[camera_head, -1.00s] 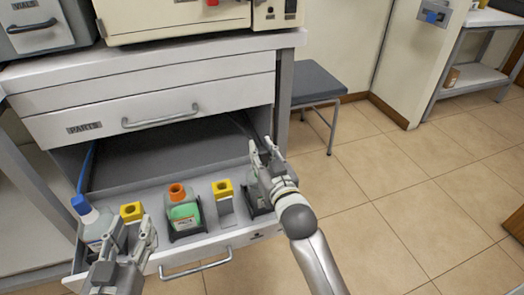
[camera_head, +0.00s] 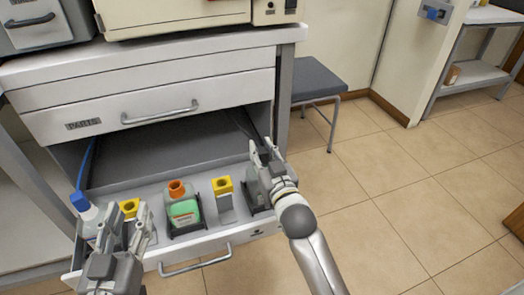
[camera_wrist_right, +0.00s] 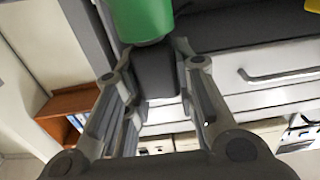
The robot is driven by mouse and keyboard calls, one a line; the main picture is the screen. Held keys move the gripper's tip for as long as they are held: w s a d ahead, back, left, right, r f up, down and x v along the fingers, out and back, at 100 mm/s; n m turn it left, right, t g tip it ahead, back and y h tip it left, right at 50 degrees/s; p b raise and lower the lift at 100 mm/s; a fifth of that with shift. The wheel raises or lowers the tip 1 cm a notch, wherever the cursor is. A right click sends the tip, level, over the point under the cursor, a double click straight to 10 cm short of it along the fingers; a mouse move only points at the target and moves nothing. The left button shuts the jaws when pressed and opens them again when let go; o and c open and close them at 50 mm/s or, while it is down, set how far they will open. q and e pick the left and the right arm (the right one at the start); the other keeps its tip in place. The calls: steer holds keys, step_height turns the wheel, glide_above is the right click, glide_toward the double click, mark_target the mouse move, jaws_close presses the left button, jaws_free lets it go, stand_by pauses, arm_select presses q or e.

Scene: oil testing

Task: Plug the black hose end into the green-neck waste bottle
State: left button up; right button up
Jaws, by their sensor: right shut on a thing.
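My right gripper (camera_head: 263,150) is over the right end of the open drawer. In the right wrist view its fingers (camera_wrist_right: 160,88) are shut on the dark hose end (camera_wrist_right: 155,72). The bottle's green neck (camera_wrist_right: 140,20) is right up against the hose end; I cannot tell whether it is plugged in. The grey waste bottle (camera_head: 255,193) stands in the drawer, largely hidden behind my right gripper in the head view. The black hose (camera_head: 243,122) runs from the drawer's back right. My left gripper (camera_head: 146,214) is open and empty over the drawer's left front.
The drawer (camera_head: 215,238) also holds a blue-capped bottle (camera_head: 81,202) with a blue hose, an orange-capped bottle (camera_head: 182,210), and two yellow-topped blocks (camera_head: 222,186). A closed PARTS drawer (camera_head: 160,105) is above. A stool (camera_head: 316,80) stands right; floor there is clear.

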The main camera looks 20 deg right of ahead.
stand_by(0.3)
steer(key=o, duration=1.1)
steer(key=shift+s+f, duration=0.1)
steer(key=s, duration=1.2)
steer(key=shift+d, duration=0.25)
